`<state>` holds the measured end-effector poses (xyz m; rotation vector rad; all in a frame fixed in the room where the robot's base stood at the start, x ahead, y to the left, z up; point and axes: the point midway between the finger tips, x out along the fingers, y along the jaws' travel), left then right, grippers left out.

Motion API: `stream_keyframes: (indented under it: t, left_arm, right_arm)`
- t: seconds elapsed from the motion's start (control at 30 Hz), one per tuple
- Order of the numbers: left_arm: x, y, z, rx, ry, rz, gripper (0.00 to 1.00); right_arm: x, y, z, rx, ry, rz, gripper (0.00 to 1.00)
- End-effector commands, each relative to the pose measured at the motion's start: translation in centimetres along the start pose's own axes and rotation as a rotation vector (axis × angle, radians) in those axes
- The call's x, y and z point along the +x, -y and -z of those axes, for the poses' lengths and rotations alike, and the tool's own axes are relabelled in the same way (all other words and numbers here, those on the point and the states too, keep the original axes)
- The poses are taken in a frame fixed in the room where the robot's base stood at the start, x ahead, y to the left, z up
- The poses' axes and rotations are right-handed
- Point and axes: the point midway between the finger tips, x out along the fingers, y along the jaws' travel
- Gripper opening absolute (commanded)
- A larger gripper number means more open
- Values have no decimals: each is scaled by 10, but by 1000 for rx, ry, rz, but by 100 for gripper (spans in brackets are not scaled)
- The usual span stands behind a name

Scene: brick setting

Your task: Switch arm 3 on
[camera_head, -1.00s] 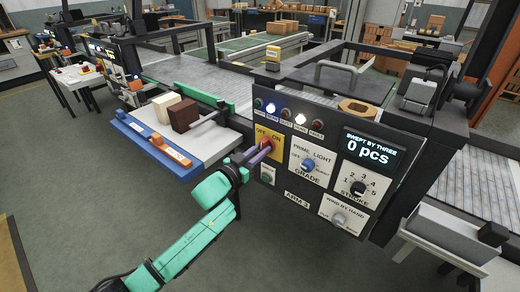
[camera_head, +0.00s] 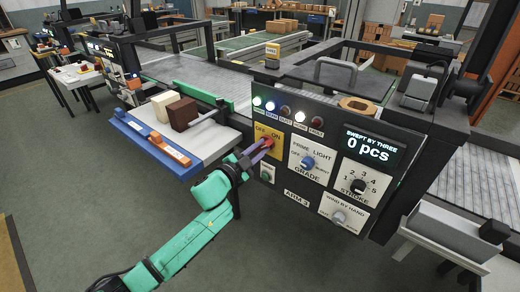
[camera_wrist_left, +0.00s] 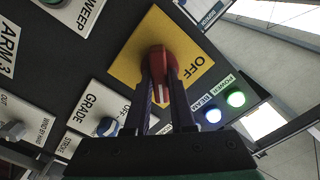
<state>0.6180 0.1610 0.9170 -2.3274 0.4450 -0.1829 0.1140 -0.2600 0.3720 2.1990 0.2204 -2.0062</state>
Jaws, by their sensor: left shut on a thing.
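The panel labelled ARM 3 (camera_head: 297,196) stands in front of me. Its yellow OFF/ON plate (camera_head: 261,133) carries a red rotary knob (camera_head: 268,142). My left gripper (camera_head: 262,149) is shut on this knob. In the left wrist view the gripper's dark fingers (camera_wrist_left: 160,78) lie along both sides of the red knob (camera_wrist_left: 160,58), and OFF is readable beside it; ON is not visible there. The green POWER lamp (camera_wrist_left: 236,99) and blue BEAM lamp (camera_wrist_left: 213,115) are lit. My right gripper is not in view.
The same panel has a GRADE knob (camera_head: 308,162), a STROKE knob (camera_head: 358,187), a WIND BY HAND knob (camera_head: 338,217) and a display reading 0 pcs (camera_head: 369,149). A white shelf with brown (camera_head: 182,114) and cream blocks (camera_head: 163,106) lies left.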

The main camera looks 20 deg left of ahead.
Motion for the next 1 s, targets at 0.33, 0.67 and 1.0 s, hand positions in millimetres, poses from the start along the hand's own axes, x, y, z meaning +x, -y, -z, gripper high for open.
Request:
stream_keyframes:
  t: [0.33, 0.67, 1.0]
  left_arm:
    - [0, 0, 0, 25, -1, 0, 0]
    - [0, 0, 0, 23, 0, 0, 52]
    - [-6, -1, -1, 21, 0, -1, 52]
  right_arm:
    - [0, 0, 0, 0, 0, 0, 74]
    - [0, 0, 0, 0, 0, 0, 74]
    - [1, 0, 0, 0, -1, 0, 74]
